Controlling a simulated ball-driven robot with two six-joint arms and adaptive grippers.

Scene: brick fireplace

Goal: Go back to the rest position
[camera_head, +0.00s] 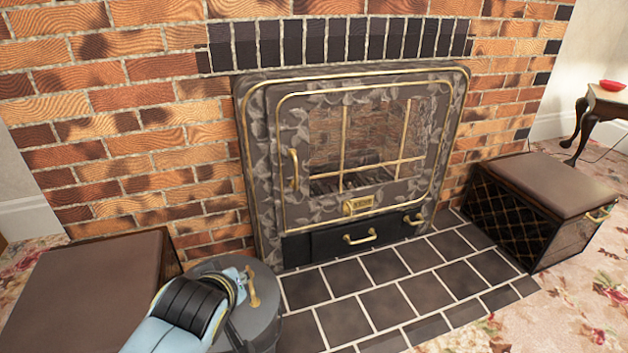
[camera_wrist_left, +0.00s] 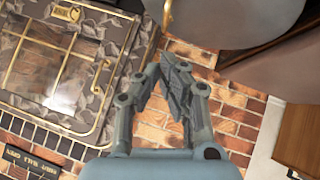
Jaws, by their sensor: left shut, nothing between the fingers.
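My left arm comes in at the bottom of the head view, with its blue and black wrist over a dark grey round bin (camera_head: 262,318). The fingers are hidden behind the wrist there. In the left wrist view, my left gripper (camera_wrist_left: 176,66) is shut, its fingertips together with nothing between them. The fingers show against the brick wall (camera_wrist_left: 235,115), near the bin (camera_wrist_left: 215,20). My right gripper is in neither view.
The fireplace stove (camera_head: 355,150) has its glass door and lower drawer (camera_head: 355,238) closed. A brown-topped box (camera_head: 85,290) stands left of the bin, and another (camera_head: 540,205) stands right of the hearth. The dark tiled hearth (camera_head: 390,290) is clear. A small table (camera_head: 605,100) holds a red bowl (camera_head: 612,85).

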